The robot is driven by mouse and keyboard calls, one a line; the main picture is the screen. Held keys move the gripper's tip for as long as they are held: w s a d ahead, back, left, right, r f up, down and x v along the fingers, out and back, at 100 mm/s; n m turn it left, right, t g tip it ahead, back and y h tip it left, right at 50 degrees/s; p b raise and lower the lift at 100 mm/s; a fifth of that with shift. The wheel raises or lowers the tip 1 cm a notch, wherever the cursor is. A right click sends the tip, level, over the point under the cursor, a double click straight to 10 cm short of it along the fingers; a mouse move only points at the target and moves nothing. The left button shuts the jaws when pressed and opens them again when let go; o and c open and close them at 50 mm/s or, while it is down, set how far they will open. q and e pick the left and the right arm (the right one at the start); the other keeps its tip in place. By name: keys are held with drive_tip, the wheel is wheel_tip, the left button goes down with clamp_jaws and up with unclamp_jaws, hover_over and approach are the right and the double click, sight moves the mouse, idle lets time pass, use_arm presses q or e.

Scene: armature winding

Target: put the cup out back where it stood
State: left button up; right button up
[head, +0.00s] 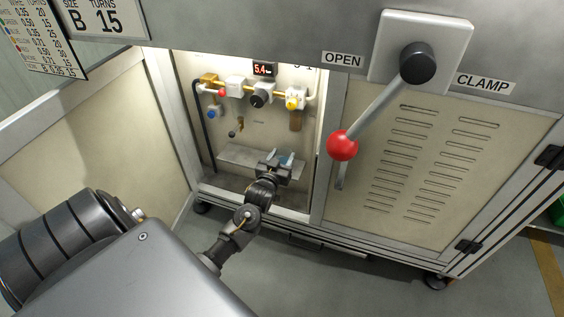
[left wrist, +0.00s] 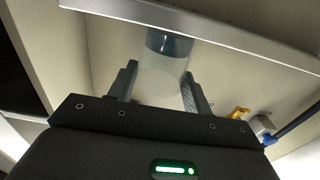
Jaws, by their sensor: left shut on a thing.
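The cup (left wrist: 163,68) is a translucent cylinder with a dark blue-grey band at one end. In the left wrist view it sits between the two fingers of my left gripper (left wrist: 160,88), which is shut on it. In the head view my left gripper (head: 275,163) is inside the open cabinet bay, at the right part of the grey shelf (head: 235,158). A small bluish bit of the cup (head: 287,159) shows at the jaws, mostly hidden by them. I cannot tell whether the cup touches the shelf. My right gripper is not in view.
Above the shelf, the back wall carries valves and a row of fittings, with a red knob (head: 222,92), a black knob (head: 257,101), a yellow knob (head: 292,103) and a lit display (head: 264,70). A red-balled lever (head: 342,146) hangs right of the opening. An open door (head: 90,130) stands left.

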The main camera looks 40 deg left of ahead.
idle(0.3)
use_arm(q)
drive_tip(key=shift+f, duration=0.2)
drive_tip(key=o, duration=1)
drive_tip(key=shift+o, duration=0.2)
